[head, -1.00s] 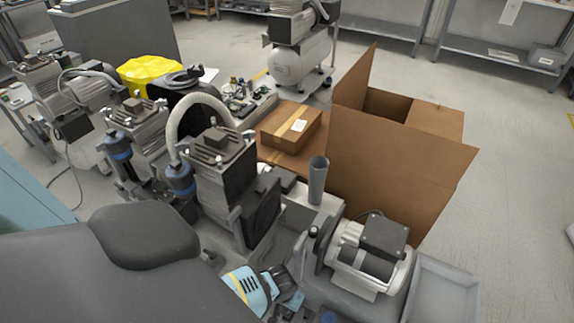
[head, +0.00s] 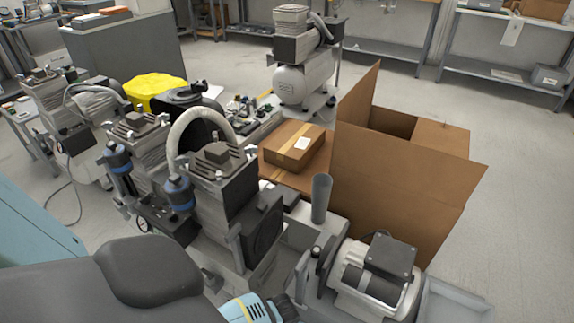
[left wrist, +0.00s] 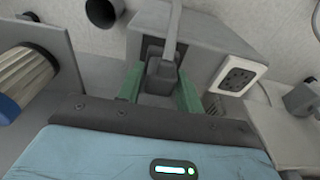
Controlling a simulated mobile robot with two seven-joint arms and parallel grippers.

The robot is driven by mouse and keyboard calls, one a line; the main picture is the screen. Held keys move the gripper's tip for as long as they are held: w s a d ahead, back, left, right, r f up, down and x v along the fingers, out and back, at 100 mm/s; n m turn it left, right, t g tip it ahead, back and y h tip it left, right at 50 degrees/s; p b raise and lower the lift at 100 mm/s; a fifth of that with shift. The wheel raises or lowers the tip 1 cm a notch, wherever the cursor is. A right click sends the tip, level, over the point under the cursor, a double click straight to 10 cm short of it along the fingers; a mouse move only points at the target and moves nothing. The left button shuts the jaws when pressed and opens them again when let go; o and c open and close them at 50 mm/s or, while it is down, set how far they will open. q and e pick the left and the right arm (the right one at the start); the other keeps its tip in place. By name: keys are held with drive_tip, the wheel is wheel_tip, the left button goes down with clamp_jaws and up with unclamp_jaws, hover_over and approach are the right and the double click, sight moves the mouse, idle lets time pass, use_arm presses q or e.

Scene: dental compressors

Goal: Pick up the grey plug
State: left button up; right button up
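The grey plug (left wrist: 161,76) shows in the left wrist view, with its grey cable running up from it. It sits against a grey housing, to the left of a socket panel. My left gripper (left wrist: 159,88) has its two green fingers on either side of the plug, with small gaps visible at both sides. The fingers look open around it, not closed on it. In the head view only part of my blue left wrist shows at the bottom edge, and I cannot make out the plug there. My right gripper is not in view.
The socket panel (left wrist: 238,76) is close to the right finger. A silver motor (head: 375,278) and an upright grey tube (head: 321,198) stand nearby. An open cardboard box (head: 400,185) is behind them, and compressor units (head: 222,180) stand to the left.

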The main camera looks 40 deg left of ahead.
use_arm(q)
drive_tip(key=shift+c, duration=0.8)
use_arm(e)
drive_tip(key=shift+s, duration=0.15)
use_arm(q)
drive_tip(key=shift+r, duration=0.1)
drive_tip(key=shift+r+p, duration=0.35)
drive_tip(key=shift+r, duration=0.1)
drive_tip(key=r+p, duration=0.2)
drive_tip(key=r, duration=0.1)
drive_tip(key=shift+s, duration=0.35)
drive_tip(key=s+p, duration=0.1)
drive_tip(key=s, duration=0.4)
drive_tip(key=s+p, duration=0.1)
drive_tip(key=s, duration=0.4)
drive_tip(key=s+r+p, duration=0.1)
drive_tip(key=s, duration=0.4)
drive_tip(key=shift+s+a, duration=0.15)
drive_tip(key=shift+a, duration=0.05)
drive_tip(key=shift+c, duration=1.2)
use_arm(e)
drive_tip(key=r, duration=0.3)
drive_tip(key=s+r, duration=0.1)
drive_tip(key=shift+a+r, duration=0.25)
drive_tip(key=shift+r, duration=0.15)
